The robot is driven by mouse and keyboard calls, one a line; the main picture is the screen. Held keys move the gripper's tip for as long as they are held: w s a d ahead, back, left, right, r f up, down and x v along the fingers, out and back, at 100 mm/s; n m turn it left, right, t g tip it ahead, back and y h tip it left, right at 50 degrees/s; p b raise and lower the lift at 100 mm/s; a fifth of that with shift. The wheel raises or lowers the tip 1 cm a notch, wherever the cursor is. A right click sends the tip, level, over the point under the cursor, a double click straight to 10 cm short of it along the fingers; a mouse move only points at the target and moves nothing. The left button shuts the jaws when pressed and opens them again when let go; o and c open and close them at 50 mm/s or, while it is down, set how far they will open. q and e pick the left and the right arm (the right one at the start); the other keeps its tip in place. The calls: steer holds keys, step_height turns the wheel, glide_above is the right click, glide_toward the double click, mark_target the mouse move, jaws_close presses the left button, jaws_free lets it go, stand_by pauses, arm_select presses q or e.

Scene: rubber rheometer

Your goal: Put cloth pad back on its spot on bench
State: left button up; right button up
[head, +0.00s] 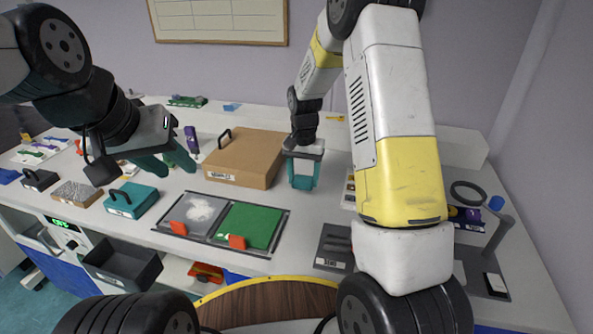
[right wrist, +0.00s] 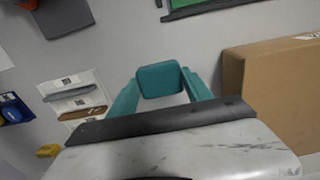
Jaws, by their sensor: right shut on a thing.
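A small teal pad (right wrist: 160,79), which I take to be the cloth pad, sits between the fingertips of my right gripper (right wrist: 161,88) in the right wrist view. In the head view my right gripper (head: 303,176) points down over the bench (head: 330,215), just right of the large brown box. The pad shows there as a teal strip (head: 302,184) low between the fingers. I cannot tell whether it touches the bench. My left gripper (head: 166,161) is open and empty above the left part of the bench. No marked spot for the pad is clear.
A brown box (head: 245,160) with a handle stands left of my right gripper. A framed tray (head: 213,222) with white and green panels lies in front. Handled blocks, including a teal one (head: 131,201), stand left. A magnifier lamp (head: 468,192) stands right.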

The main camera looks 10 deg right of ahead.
mark_target(303, 175)
steer(key=shift+w, duration=0.65)
steer(key=shift+w+d+f, duration=0.1)
steer(key=shift+w+f, duration=0.05)
steer(key=shift+f, duration=0.8)
steer(key=shift+w+f, duration=0.15)
steer(key=shift+f, duration=0.75)
steer(key=shift+f, duration=0.1)
steer(key=o, duration=1.5)
steer(key=shift+c, duration=0.2)
